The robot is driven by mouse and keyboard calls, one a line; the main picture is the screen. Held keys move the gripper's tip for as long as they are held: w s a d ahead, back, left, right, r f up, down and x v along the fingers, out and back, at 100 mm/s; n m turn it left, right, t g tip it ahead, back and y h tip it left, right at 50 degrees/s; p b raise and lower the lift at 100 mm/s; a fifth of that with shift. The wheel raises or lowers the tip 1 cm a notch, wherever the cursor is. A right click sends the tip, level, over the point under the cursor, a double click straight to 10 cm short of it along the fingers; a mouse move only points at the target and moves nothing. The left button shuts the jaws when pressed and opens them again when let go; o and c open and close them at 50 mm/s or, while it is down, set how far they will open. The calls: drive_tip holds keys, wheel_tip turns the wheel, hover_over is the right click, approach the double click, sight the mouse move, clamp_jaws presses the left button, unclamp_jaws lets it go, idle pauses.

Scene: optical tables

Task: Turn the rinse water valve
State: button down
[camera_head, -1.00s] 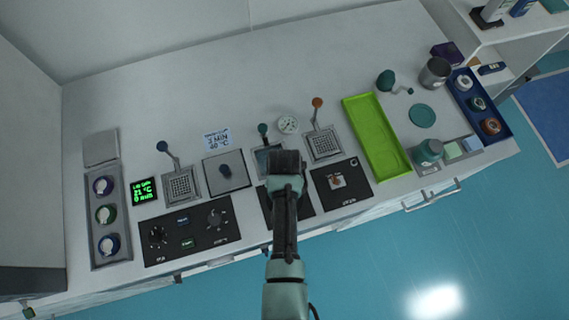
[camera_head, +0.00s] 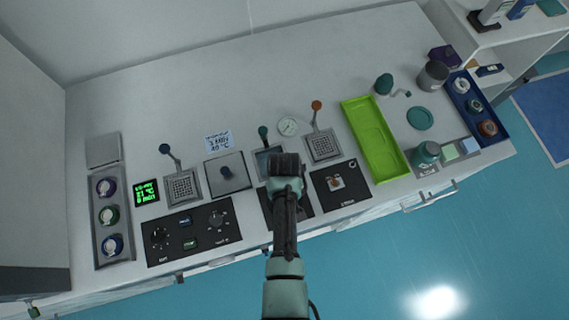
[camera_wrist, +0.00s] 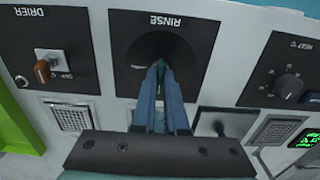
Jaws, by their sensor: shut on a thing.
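The black RINSE panel (camera_wrist: 167,45) fills the upper middle of the wrist view, its lettering upside down. My gripper (camera_wrist: 159,70) is shut on the rinse water valve (camera_wrist: 156,64) at the middle of this panel. The fingers and a dark shadow hide most of the valve, so its angle is unclear. In the head view my gripper (camera_head: 285,170) is over the panel (camera_head: 304,208), and my arm covers its middle.
The DRIER panel (camera_head: 340,203) with an orange-brown knob is to the right. The heat panel (camera_head: 165,256) with dark knobs is to the left. Behind are taps with grated drains (camera_head: 183,187) and a round gauge (camera_head: 288,126). A green tray (camera_head: 375,137) lies farther right.

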idle(0.4)
drive_tip(key=c, duration=1)
unclamp_jaws()
drive_tip(key=shift+o, duration=0.2)
wheel_tip(320, 180, up, 13)
drive_tip(key=b, duration=0.1)
